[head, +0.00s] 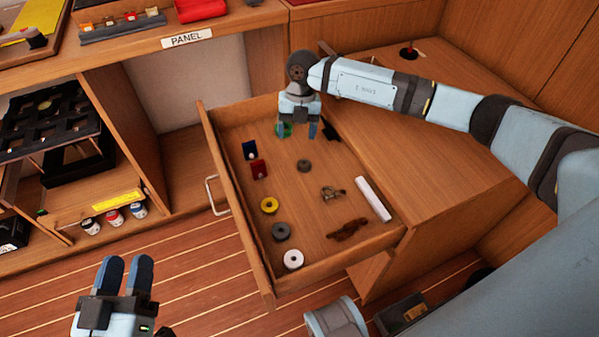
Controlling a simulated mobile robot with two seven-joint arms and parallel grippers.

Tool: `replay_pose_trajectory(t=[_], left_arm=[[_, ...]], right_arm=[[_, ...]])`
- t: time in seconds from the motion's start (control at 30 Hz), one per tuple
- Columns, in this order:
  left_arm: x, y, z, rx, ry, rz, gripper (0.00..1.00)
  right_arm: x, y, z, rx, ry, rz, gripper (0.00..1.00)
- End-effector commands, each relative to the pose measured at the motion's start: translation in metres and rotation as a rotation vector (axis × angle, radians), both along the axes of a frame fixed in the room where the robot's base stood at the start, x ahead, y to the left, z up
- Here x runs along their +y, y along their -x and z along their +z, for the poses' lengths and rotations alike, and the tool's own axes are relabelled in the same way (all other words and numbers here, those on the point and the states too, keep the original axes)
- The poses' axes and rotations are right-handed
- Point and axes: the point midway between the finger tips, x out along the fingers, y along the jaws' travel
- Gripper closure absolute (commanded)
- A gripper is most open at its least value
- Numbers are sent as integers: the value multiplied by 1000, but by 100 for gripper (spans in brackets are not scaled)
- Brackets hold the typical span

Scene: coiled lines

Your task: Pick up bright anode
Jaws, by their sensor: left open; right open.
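An open wooden drawer (228,205) holds several small items. A pale, bright bar (373,198) lies along the drawer's right side; it looks most like the bright anode, though I cannot be sure. A brown, lumpy piece (347,229) lies just below it. My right gripper (298,131) points down over the far end of the drawer, open, well apart from the bar. A green thing (284,130) shows partly behind its fingers. My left gripper (123,274) is open and empty at the lower left, outside the drawer.

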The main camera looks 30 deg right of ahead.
Motion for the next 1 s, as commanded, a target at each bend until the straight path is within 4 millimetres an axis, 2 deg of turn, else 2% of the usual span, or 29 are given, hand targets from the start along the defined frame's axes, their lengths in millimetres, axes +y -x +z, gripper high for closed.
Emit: replay_pose_trajectory(t=[0.03,0.1,0.2,0.27,0.4,0.6,0.77,1.0], left_arm=[[-1,1,-5,-9,6,-3,57],[-1,2,-3,-16,13,-5,57],[-2,2,0,-32,22,-9,57],[-3,3,3,-45,32,-12,57],[-5,4,9,-82,57,-24,57],[-7,2,-8,-30,36,-37,57],[-7,2,-14,-9,25,-43,57],[-9,0,-32,42,1,-58,57]], right_arm=[[-14,-7,-2,-8,55,-18,29],[-26,-11,0,-10,105,-34,29],[-31,-12,-3,-12,132,-43,29],[-31,-11,-9,-11,133,-44,29],[-29,-8,-34,-9,130,-42,29],[-27,-4,-71,-10,128,-42,29],[-26,-3,-85,-11,129,-42,29],[-24,2,-122,-11,127,-41,29]])
